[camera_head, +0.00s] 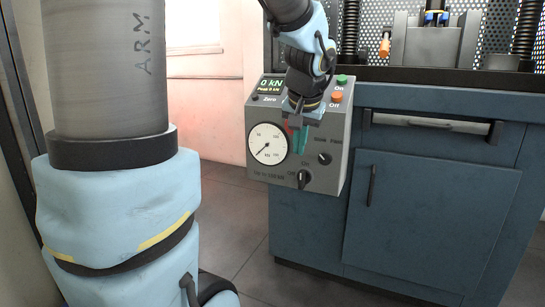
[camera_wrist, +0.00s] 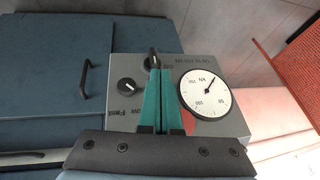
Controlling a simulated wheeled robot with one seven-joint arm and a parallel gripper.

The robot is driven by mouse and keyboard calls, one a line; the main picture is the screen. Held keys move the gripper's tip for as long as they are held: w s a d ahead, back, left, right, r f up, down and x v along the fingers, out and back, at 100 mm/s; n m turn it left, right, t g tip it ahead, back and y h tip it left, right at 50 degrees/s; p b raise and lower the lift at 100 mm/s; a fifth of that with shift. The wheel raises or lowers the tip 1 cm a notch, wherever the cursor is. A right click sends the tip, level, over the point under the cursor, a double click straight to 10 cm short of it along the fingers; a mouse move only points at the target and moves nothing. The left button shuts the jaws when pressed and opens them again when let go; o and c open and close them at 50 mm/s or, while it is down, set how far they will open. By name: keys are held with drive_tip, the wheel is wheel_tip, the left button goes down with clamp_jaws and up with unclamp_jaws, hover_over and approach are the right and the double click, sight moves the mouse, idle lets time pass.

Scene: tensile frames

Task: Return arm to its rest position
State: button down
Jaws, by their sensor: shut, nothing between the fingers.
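My gripper (camera_head: 299,139) hangs in front of the grey control box in the head view, with its teal fingers pointing down. In the wrist view my gripper's teal fingers (camera_wrist: 155,78) are together with nothing between them. They overlap the control box (camera_wrist: 222,68) in that picture; whether they touch it I cannot tell. My arm reaches in from the top of the head view, bent at the wrist. Part of the box face is hidden behind my gripper.
The control box (camera_head: 258,178) carries a round dial (camera_head: 267,144), a display (camera_head: 271,86) reading 0 kN, knobs, and green and orange buttons. It stands at a blue cabinet (camera_head: 430,215) with a testing machine (camera_head: 433,42) on top. Open floor (camera_head: 235,225) lies left of the cabinet.

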drive_tip(key=s+a+f+n+g+p, duration=0.2)
drive_tip(key=s+a+f+n+g, duration=0.15)
drive_tip(key=s+a+f, duration=0.85)
wheel_tip(320, 180, up, 38)
drive_tip(key=w+a+p, duration=0.1)
drive_tip(key=p, duration=3.7)
